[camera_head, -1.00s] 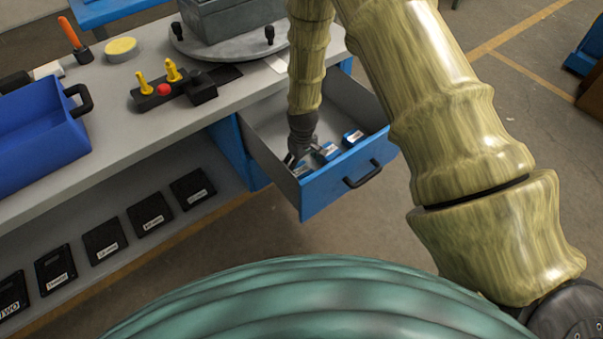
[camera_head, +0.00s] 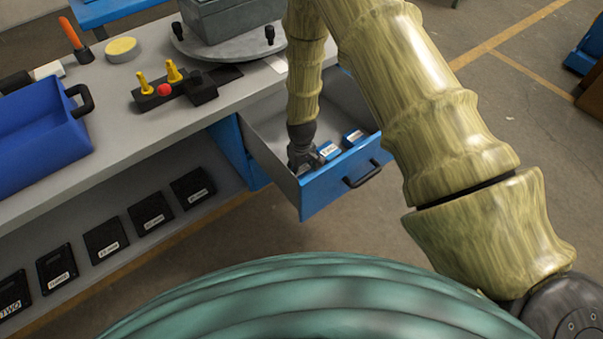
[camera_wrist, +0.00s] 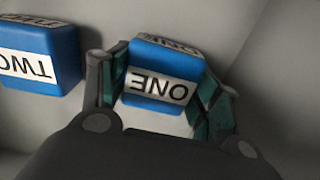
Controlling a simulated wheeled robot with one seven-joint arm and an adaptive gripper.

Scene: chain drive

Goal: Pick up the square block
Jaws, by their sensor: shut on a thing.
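A blue block with a white band reading ONE (camera_wrist: 160,88) stands between the two fingers of my gripper (camera_wrist: 165,72) in the wrist view. The fingers are shut on its left and right sides. In the head view my gripper (camera_head: 302,160) is down inside the open drawer at its left end, and the held block is mostly hidden by it. A second blue block, labelled TWO (camera_wrist: 40,58), lies to the left in the wrist view, apart from the fingers.
The open drawer (camera_head: 345,172) has a blue front and grey walls close around my gripper. Two other blue blocks (camera_head: 328,151) (camera_head: 353,137) sit to its right. The grey workbench (camera_head: 150,125) beside it carries a blue bin (camera_head: 35,140) and a fixture with yellow pegs (camera_head: 172,88).

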